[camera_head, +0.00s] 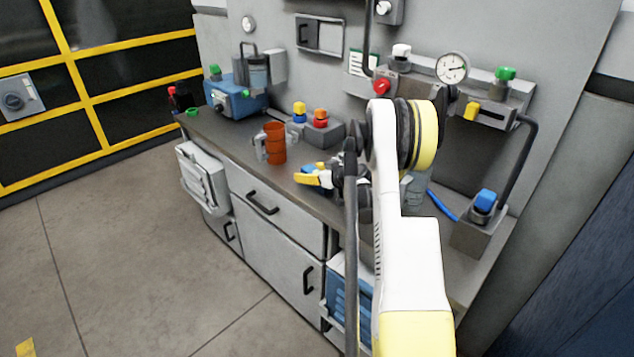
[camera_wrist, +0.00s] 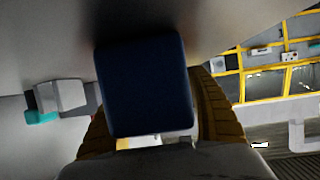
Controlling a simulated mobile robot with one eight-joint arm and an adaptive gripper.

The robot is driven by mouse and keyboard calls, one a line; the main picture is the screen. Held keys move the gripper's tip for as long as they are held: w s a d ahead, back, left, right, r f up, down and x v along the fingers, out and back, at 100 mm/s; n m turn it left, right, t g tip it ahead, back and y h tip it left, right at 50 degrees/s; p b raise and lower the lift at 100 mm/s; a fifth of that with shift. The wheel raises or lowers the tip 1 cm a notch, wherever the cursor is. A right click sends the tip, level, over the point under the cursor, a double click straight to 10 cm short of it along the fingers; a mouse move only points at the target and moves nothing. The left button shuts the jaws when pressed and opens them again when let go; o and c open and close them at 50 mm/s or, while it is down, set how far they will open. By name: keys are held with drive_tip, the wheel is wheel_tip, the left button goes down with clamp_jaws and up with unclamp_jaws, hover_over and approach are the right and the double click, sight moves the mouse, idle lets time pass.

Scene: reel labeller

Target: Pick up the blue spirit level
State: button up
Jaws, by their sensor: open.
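A dark blue block, which I take to be the blue spirit level (camera_wrist: 145,85), fills the middle of the wrist view. In the head view a small blue patch (camera_head: 309,168) shows at my gripper's tip, most of it hidden by the gripper. My gripper (camera_head: 312,178) is low over the front part of the grey worktop, its yellow fingers pointing left. In the wrist view its brownish fingers stand open on both sides of the block. I cannot tell whether either finger touches it.
An orange-brown mug (camera_head: 275,144) stands on the worktop (camera_head: 225,130) just left of my gripper. Behind are a grey box with orange and red knobs (camera_head: 320,120) and a blue machine (camera_head: 238,100). A gauge (camera_head: 452,68) hangs at the right. The floor in front is clear.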

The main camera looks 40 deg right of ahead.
clamp_jaws()
